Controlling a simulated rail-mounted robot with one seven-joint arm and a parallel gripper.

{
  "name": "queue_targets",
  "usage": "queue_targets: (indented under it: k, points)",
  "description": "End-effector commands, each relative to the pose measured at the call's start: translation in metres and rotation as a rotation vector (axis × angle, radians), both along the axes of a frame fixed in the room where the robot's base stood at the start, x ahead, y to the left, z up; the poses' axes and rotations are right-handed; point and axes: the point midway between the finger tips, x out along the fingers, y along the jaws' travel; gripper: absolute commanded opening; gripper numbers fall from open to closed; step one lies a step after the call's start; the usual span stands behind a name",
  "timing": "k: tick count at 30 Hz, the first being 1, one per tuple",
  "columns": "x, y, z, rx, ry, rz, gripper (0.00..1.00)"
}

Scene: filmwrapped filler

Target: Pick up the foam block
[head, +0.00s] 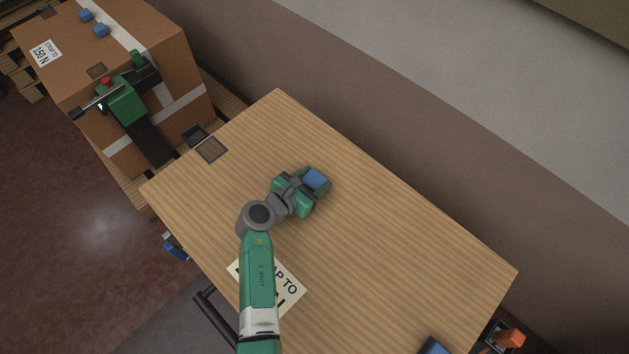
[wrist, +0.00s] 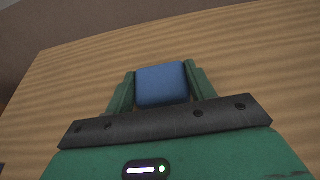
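The foam block (head: 316,180) is a small blue block with rounded edges, over the middle of the wooden tabletop (head: 400,240). In the wrist view the block (wrist: 162,86) sits between the two green fingers of my gripper (wrist: 162,80), with a finger against each side. My gripper (head: 313,181) is shut on it. Its lower part is hidden, and I cannot tell whether it touches the table or hangs just above it.
A printed label (head: 289,291) lies on the table beneath my arm. A brown carton (head: 170,40) with two small blue blocks (head: 93,22) and a green strapping tool (head: 125,103) stands at upper left. Orange and dark items (head: 508,337) are beyond the lower right edge. The table's right half is mostly clear.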

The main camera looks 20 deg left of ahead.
Motion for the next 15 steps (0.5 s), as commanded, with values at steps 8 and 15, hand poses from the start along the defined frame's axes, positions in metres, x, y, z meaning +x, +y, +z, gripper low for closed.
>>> queue_targets:
  k: [8, 15]
  points:
    - [0.000, 0.000, 0.000, 0.000, 0.000, 0.000, 0.32]
    - [0.000, 0.000, 0.014, 0.001, 0.000, 0.000, 0.32]
